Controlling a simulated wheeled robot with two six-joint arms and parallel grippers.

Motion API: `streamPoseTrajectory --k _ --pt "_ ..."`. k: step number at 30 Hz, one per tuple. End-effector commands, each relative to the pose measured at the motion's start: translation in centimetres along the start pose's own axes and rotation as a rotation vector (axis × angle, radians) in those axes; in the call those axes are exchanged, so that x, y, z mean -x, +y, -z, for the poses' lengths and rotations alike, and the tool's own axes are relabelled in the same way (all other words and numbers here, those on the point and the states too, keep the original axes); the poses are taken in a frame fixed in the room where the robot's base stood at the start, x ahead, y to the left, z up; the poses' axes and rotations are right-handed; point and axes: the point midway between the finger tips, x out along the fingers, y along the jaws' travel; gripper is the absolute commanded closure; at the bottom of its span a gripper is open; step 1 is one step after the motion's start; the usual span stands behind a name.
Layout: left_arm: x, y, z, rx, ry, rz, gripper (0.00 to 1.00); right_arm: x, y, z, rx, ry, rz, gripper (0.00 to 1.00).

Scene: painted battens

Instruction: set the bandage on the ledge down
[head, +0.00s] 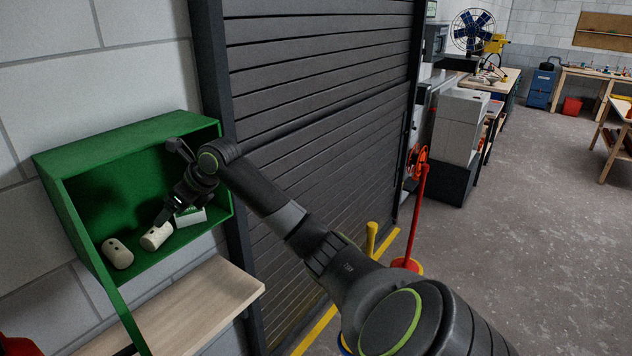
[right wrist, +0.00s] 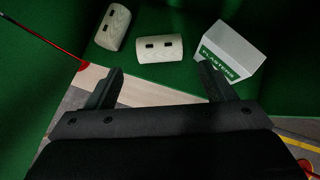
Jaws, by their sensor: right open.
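Two cream bandage rolls with dark marks lie in the open green cabinet. One bandage (head: 155,237) is beside the plasters box, and the other bandage (head: 117,253) is further left. My right gripper (head: 176,210) reaches into the cabinet, open and empty. In the right wrist view the nearer bandage (right wrist: 150,48) lies just beyond and between the open fingertips (right wrist: 161,70), apart from them. The other bandage (right wrist: 113,26) lies up and left. The pale wooden ledge (head: 215,295) below the cabinet is bare where visible. My left gripper is not in view.
A white and green plasters box (head: 190,216) stands in the cabinet, close to the right finger in the right wrist view (right wrist: 230,52). The green cabinet (head: 130,140) has side walls around the gripper. A dark roller shutter (head: 320,90) stands to the right.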

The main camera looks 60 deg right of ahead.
Motion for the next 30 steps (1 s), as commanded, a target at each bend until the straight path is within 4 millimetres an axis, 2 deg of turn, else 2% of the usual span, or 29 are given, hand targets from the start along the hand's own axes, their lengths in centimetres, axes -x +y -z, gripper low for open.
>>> streamPoseTrajectory --k 5,8,15,23,26,30 --pt "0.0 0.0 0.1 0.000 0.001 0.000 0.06 -0.5 0.3 0.4 0.040 -0.008 0.003 0.24" --pt "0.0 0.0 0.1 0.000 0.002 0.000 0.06 -1.6 1.0 1.2 0.147 -0.030 0.014 0.24" --pt "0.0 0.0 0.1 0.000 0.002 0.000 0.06 -4.6 3.8 4.2 0.588 -0.125 0.090 0.24" --pt "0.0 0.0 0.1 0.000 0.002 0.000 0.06 -6.3 6.9 7.5 1.070 -0.202 0.233 0.24" --pt "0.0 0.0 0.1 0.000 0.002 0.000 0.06 -7.0 7.7 9.2 1.242 -0.203 0.299 0.24" --pt "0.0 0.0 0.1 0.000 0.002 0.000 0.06 -8.6 8.0 13.0 1.465 -0.149 0.375 0.24"
